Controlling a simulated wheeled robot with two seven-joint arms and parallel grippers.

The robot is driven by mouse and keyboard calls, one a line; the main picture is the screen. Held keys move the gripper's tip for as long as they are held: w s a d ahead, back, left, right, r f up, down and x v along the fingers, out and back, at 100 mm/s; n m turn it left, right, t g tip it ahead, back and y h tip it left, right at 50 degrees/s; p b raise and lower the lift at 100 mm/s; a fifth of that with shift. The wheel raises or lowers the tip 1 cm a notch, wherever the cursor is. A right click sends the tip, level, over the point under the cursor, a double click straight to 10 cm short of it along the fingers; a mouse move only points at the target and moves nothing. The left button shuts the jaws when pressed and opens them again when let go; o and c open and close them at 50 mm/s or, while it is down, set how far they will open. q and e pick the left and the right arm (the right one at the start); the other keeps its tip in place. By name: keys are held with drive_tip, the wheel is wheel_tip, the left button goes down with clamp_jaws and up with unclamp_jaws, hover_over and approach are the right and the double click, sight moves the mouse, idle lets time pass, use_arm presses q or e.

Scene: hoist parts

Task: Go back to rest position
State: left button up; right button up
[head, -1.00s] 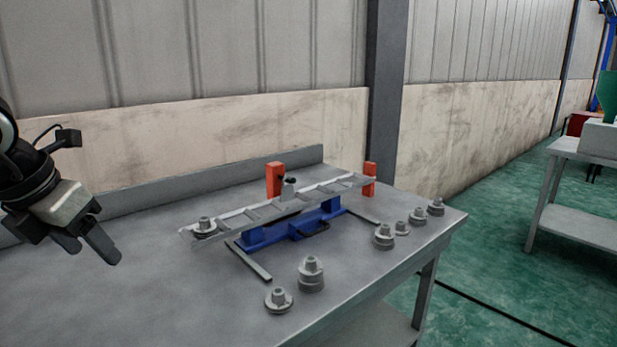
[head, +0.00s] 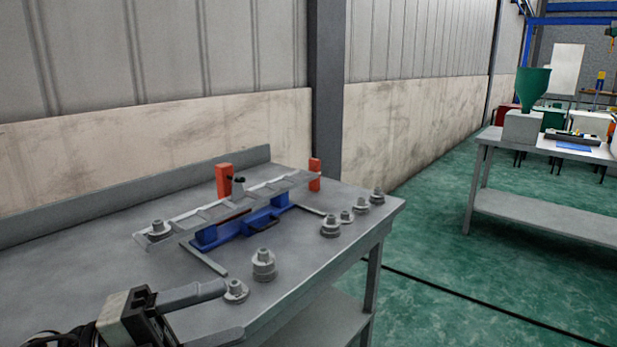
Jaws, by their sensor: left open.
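My left gripper (head: 215,314) is at the bottom left of the head view, low at the table's front edge. Its two dark fingers are spread apart with nothing seen between them. The upper finger appears close to a small grey flanged part (head: 235,291); I cannot tell whether they touch. My right gripper is not in view.
A grey table (head: 100,262) bears a blue fixture (head: 240,228) with a long metal rail (head: 196,217) and two orange posts (head: 224,180). Several grey hoist parts (head: 331,227) stand along its right side. A second table (head: 545,217) stands across the green floor, right.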

use_arm(q)
drive_tip(key=w+a+f+n+t+y, duration=0.1)
drive_tip(key=a+f+n+t+y, duration=0.1)
drive_tip(key=f+n+t+y, duration=0.75)
drive_tip(key=w+a+f+n+t+y, duration=0.1)
drive_tip(key=a+f+n+t+y, duration=0.2)
drive_tip(key=n, duration=1.2)
drive_tip(key=s+d+f+n+g+y, duration=0.1)
drive_tip(key=s+f+n+g, duration=0.2)
drive_tip(key=f, duration=0.4)
drive_tip(key=s+d+f+n+g+y+p, duration=0.1)
drive_tip(key=s+d+f+n+g+y, duration=0.1)
drive_tip(key=s+f, duration=0.5)
drive_tip(key=f+n+g, duration=0.1)
drive_tip(key=g, duration=0.1)
drive_tip(key=shift+s+f+g, duration=0.2)
drive_tip(key=shift+s+g, duration=0.1)
drive_tip(key=shift+g, duration=0.05)
